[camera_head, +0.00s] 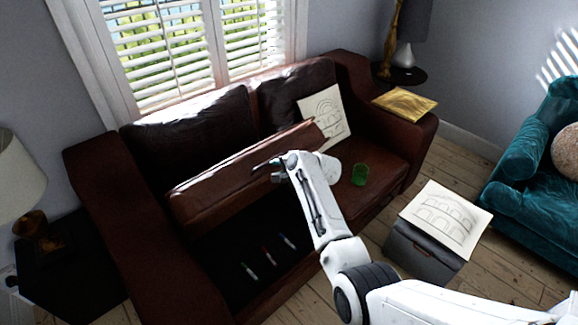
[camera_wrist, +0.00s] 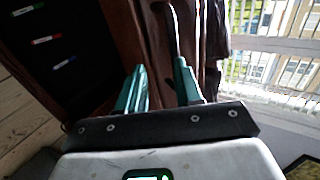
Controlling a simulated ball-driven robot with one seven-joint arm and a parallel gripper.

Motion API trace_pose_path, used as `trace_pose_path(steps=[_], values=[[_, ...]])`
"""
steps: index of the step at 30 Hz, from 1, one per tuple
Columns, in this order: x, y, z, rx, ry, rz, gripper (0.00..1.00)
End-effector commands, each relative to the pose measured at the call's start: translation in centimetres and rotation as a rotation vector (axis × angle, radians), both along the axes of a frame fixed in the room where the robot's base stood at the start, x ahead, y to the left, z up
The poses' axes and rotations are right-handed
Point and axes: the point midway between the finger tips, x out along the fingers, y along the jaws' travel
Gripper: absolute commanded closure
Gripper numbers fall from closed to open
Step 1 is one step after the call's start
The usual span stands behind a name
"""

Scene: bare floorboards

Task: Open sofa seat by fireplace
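The brown leather sofa (camera_head: 345,70) stands under the window. Its left seat (camera_head: 240,172) is raised and tilted up, baring a dark compartment (camera_head: 225,240) with several markers inside; these also show in the wrist view (camera_wrist: 47,40). My gripper (camera_head: 278,168) is at the raised seat's front edge, beside a thin dark handle (camera_head: 262,163). In the wrist view the green fingertips (camera_wrist: 160,75) stand apart, with the curved handle (camera_wrist: 174,30) close to the right finger. I cannot tell whether they touch. No fireplace shows.
A dark box (camera_head: 420,250) bearing a sketch sheet (camera_head: 445,217) stands in front. A teal armchair (camera_head: 535,190) is at right, a lamp (camera_head: 18,180) at left.

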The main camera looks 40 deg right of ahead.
Motion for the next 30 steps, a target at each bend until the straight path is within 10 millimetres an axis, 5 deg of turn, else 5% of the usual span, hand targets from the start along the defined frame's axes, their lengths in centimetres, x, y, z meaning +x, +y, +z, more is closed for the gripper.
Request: trace_pose_path(steps=[12, 30], values=[[-4.0, -0.1, 2.6, 0.000, -0.001, 0.000, 0.65], [-4.6, -0.2, 3.0, 0.000, 0.000, 0.000, 0.65]])
